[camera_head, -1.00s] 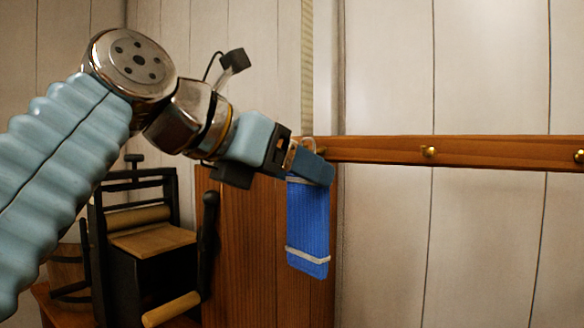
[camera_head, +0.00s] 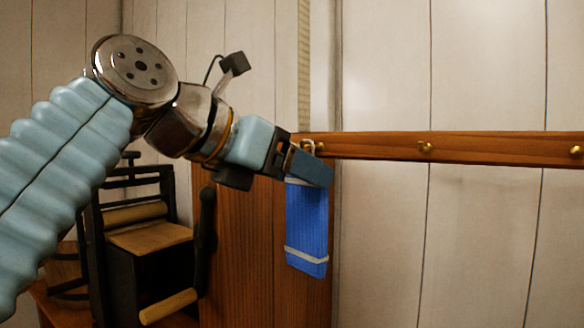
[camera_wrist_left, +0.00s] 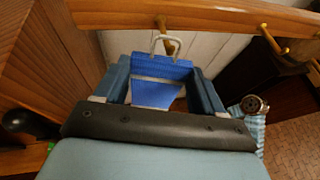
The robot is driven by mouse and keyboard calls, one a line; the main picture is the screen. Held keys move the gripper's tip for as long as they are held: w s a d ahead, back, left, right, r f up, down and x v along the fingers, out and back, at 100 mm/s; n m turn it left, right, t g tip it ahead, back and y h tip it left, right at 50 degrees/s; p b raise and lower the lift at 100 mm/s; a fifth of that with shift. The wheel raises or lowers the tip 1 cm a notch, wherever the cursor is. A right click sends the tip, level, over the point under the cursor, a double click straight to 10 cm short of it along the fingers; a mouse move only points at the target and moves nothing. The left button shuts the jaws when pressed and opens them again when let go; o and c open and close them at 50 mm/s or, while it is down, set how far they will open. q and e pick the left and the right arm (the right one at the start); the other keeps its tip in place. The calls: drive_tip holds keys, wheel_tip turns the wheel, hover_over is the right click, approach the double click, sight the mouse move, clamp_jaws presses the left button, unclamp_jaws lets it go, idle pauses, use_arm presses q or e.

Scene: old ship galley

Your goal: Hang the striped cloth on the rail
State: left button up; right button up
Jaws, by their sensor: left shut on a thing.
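The striped cloth (camera_head: 306,232), blue with pale bands, hangs down from my left gripper (camera_head: 308,166). My left gripper is shut on its upper part. In the left wrist view the cloth (camera_wrist_left: 160,72) lies between the two fingers, and a pale wire loop (camera_wrist_left: 165,44) stands up from its top edge. The wooden rail (camera_head: 480,149) with brass pegs runs along the wall. The loop is close to the leftmost peg (camera_wrist_left: 162,22); I cannot tell whether it is around the peg or only beside it. My right gripper is not in view.
A black mangle with wooden rollers (camera_head: 150,240) stands at the left below my arm. A brown wooden panel (camera_head: 240,250) is behind the cloth. More pegs, such as a brass one (camera_head: 425,147), stick out along the rail. The wall right of the cloth is clear.

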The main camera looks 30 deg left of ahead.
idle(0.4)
use_arm(q)
drive_tip(key=o, duration=1.2)
drive_tip(key=shift+o, duration=0.2)
drive_tip(key=v, duration=1.3)
drive_tip(key=shift+s, duration=0.4)
drive_tip(key=shift+a, duration=0.1)
